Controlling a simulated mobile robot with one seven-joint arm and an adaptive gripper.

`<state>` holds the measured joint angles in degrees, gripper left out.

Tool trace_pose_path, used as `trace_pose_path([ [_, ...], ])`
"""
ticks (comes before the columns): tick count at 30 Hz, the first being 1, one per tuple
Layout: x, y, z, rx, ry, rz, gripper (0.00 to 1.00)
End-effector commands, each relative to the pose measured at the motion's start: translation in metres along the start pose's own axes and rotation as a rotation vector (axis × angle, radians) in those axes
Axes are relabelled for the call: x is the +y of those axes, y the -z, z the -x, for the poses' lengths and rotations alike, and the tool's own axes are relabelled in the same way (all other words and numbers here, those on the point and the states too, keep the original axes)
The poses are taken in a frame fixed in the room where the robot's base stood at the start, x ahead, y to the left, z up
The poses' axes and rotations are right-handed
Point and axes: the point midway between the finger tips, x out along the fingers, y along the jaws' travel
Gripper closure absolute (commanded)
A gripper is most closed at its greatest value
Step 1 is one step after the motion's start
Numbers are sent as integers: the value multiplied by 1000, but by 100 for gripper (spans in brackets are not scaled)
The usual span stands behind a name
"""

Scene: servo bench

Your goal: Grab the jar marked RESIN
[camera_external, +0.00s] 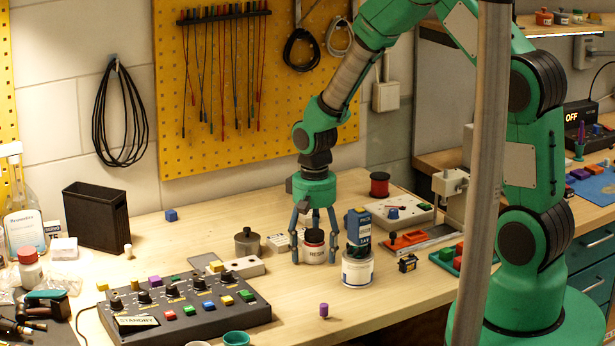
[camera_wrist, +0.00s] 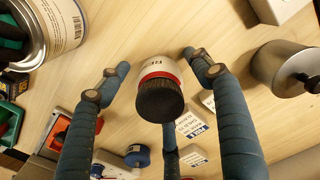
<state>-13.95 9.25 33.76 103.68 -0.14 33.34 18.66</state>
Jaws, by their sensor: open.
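The jar marked RESIN (camera_external: 316,256) stands upright on the wooden bench, white with a red band and a dark lid. In the wrist view the jar (camera_wrist: 155,68) is seen from above, its black ribbed lid toward the camera. My gripper (camera_external: 314,250) points down over the jar, with its blue-grey fingers open around it. In the wrist view my gripper (camera_wrist: 154,62) has a finger on each side of the jar and a third below it in the picture. Gaps show between the side fingers and the jar, and the lower finger is partly hidden by the lid.
A grey metal pot (camera_external: 247,243) is to the left, also in the wrist view (camera_wrist: 284,68). A control panel (camera_external: 185,308) lies front left.

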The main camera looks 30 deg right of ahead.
Motion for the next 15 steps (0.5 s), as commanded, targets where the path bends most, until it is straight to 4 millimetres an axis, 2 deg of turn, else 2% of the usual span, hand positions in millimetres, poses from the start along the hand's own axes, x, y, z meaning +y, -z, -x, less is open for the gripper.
trace_pose_path([
  [7, 0, 0, 0, 0, 0, 0, 37],
  [12, 0, 0, 0, 0, 0, 0, 71],
  [15, 0, 0, 0, 0, 0, 0, 88],
])
